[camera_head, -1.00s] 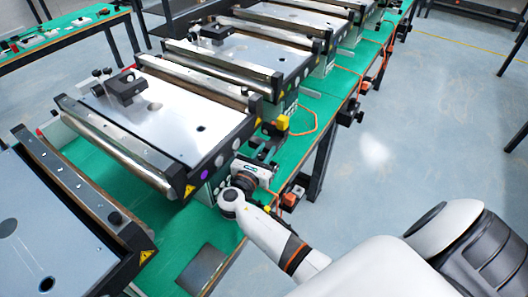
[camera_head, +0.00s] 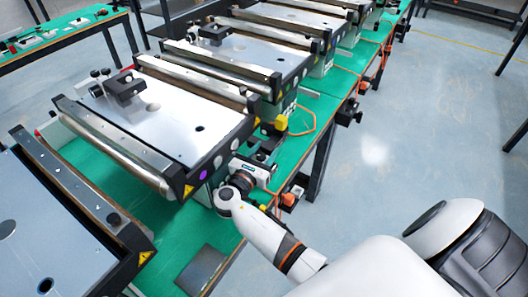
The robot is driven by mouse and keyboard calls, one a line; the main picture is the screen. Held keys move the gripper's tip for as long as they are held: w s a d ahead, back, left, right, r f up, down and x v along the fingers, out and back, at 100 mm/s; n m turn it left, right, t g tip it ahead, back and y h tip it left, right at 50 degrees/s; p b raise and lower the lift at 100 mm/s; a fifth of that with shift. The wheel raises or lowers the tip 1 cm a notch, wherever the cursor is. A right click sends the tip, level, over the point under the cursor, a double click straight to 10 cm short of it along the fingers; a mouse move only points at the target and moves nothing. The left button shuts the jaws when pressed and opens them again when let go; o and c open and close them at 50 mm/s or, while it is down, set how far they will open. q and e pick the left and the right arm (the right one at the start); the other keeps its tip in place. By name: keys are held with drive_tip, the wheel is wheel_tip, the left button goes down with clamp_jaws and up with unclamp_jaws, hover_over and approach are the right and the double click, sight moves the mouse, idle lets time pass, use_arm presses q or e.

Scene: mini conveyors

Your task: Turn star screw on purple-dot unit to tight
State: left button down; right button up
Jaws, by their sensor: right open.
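The purple-dot unit is a mini conveyor (camera_head: 165,130) with a pale flat top, and its purple dot (camera_head: 203,175) is on the black end plate facing the aisle. My right gripper (camera_head: 262,160) is low beside that end of the unit, over the green table edge. It is open; its fingertips are small and partly lost against dark parts there. I cannot make out the star screw; my gripper and wrist cover part of that area. My left gripper is not in view.
Neighbouring conveyors stand at the near left (camera_head: 45,225) and behind (camera_head: 225,65). A dark grey plate (camera_head: 202,270) lies on the green table (camera_head: 170,243).

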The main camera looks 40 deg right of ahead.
drive_tip(key=shift+a, duration=0.1)
drive_tip(key=b+v, duration=0.2)
drive_tip(key=v, duration=1)
